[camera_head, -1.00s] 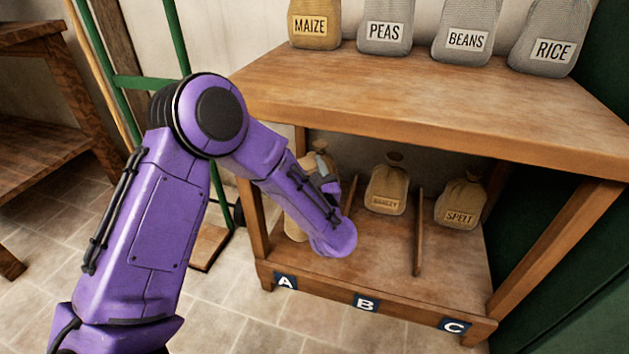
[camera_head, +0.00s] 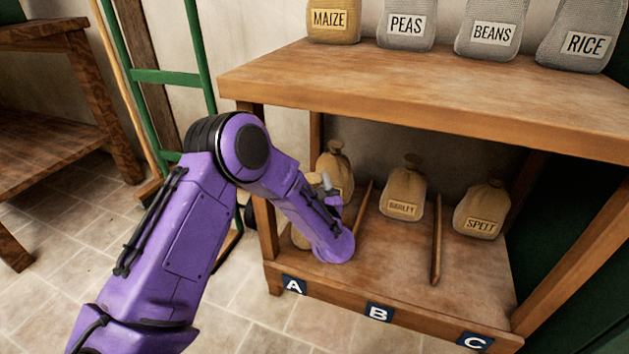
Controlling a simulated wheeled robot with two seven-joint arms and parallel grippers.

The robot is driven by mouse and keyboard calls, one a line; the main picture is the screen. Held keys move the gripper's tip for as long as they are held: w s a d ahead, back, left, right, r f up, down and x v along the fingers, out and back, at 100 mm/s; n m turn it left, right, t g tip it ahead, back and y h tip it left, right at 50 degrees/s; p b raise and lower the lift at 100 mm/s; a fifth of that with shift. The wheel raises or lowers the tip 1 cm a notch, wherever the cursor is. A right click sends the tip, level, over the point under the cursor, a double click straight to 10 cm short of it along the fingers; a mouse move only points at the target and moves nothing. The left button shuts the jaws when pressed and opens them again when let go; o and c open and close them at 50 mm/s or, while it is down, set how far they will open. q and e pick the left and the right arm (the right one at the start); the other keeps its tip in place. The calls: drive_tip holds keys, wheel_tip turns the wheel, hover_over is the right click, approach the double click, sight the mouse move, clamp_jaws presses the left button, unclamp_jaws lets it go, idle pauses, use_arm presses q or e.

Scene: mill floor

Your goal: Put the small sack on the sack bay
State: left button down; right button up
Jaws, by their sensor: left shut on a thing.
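My left gripper (camera_head: 330,192) is inside bay A of the low shelf, mostly hidden behind my purple forearm; only a grey part shows. It is shut on a tan small sack (camera_head: 302,238), of which only a strip shows left of my wrist. Whether that sack touches the shelf board cannot be told. Behind it in bay A stands another tan sack (camera_head: 334,163), its label hidden by my arm. The sack bay is on the lower shelf (camera_head: 392,262), whose front edge carries signs A (camera_head: 294,285), B (camera_head: 378,312) and C (camera_head: 475,342). My right gripper is not in view.
A barley sack (camera_head: 403,188) stands at the back of B, a spelt sack (camera_head: 481,210) in C. Wooden dividers (camera_head: 436,240) separate the bays. The upper board (camera_head: 420,95) overhangs them, bearing maize, peas, beans and rice sacks. The fronts of B and C are clear.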

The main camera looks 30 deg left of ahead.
use_arm(q)
drive_tip(key=shift+c, duration=1.9)
unclamp_jaws()
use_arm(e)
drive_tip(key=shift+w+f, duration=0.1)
use_arm(q)
drive_tip(key=shift+s+d+r, duration=0.1)
drive_tip(key=shift+r, duration=0.05)
drive_tip(key=v, duration=0.1)
drive_tip(key=p+v, duration=0.2)
drive_tip(key=shift+s+d+r, duration=0.1)
drive_tip(key=shift+s+d, duration=0.1)
drive_tip(key=shift+d, duration=0.05)
drive_tip(key=p+v, duration=0.2)
drive_tip(key=v, duration=0.6)
drive_tip(key=shift+f, duration=0.35)
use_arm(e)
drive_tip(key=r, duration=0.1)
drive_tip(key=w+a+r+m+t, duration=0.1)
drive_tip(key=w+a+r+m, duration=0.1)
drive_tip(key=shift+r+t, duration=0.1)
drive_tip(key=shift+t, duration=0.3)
